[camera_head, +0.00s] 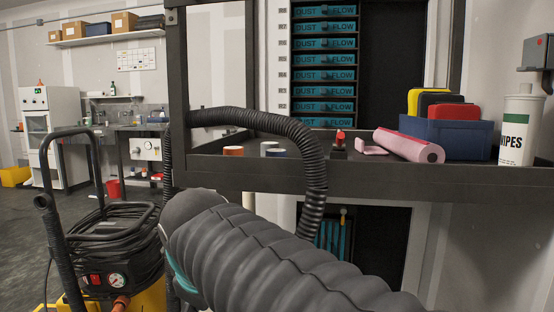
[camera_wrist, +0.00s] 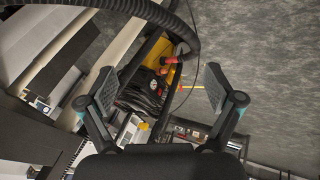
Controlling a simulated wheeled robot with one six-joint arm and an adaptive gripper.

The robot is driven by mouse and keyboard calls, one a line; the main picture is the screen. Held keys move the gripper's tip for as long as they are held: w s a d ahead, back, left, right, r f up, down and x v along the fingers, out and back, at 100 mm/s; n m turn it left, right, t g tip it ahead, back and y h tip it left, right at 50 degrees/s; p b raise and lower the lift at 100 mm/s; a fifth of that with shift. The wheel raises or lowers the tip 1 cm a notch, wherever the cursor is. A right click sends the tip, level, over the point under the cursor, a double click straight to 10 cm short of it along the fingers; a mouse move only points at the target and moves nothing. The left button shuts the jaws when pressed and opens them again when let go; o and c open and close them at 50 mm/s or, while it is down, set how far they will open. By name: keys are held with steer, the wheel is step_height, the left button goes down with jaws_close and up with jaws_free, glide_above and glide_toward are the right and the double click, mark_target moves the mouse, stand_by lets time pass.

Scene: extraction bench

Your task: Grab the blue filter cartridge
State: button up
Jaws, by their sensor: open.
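In the head view, a small low cylinder with a blue side (camera_head: 276,152) sits on the dark bench shelf, just behind the black corrugated hose; it looks like the blue filter cartridge. A white-topped cylinder (camera_head: 268,146) stands right by it, and an orange and white one (camera_head: 233,151) stands to its left. My gripper (camera_wrist: 158,86) shows in the wrist view with its two fingers spread wide and nothing between them. It points at the floor area and the yellow machine, and no cartridge can be made out there. My gripper's fingers are not visible in the head view.
The black hose (camera_head: 318,165) arches over the shelf's front edge. A red-topped item (camera_head: 340,141), a pink roll (camera_head: 408,145), a blue bin (camera_head: 450,140) and a wipes canister (camera_head: 519,125) stand to the right. A yellow-based machine with a coiled cable (camera_head: 108,245) stands at lower left.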

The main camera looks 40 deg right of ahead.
steer(key=w+d+r+n+g+h, duration=0.1)
steer(key=w+d+r+n+h, duration=0.1)
steer(key=w+d+r+n, duration=0.4)
steer(key=w+d+r+n+h, duration=0.2)
steer(key=w+d+r+h, duration=0.15)
steer(key=w+r, duration=0.5)
steer(key=n+g+h, duration=0.3)
steer(key=n+h, duration=0.1)
steer(key=n, duration=0.2)
glide_toward(276, 150)
steer(key=x, duration=0.3)
steer(key=shift+r, duration=0.1)
steer(key=shift+x, duration=2.65)
steer(key=shift+a, duration=0.1)
steer(key=shift+c, duration=0.2)
steer(key=c, duration=1.3)
steer(key=shift+o, duration=0.2)
